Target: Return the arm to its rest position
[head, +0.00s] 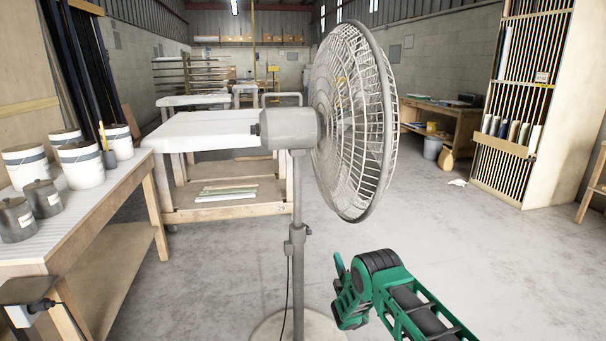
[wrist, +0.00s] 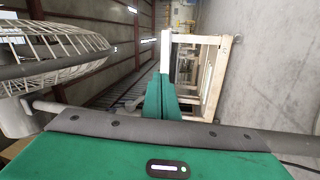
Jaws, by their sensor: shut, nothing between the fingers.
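My green and black arm reaches in from the lower right of the head view. My gripper (head: 339,264) is at its end, in the air to the right of the fan's pole. In the wrist view its green fingers (wrist: 160,97) are together with nothing between them. A grey pedestal fan (head: 352,120) stands close in front, its caged head above and beyond my gripper. In the wrist view, which is turned on its side, the fan's cage (wrist: 55,52) is at the left, beside the fingers and apart from them.
A padded cart (head: 205,128) stands behind the fan, with more carts beyond. A workbench (head: 110,200) with white buckets (head: 82,165) and metal cans is at the left. A tall slatted rack (head: 520,100) is at the right. The concrete floor (head: 420,215) right of the fan is mostly clear.

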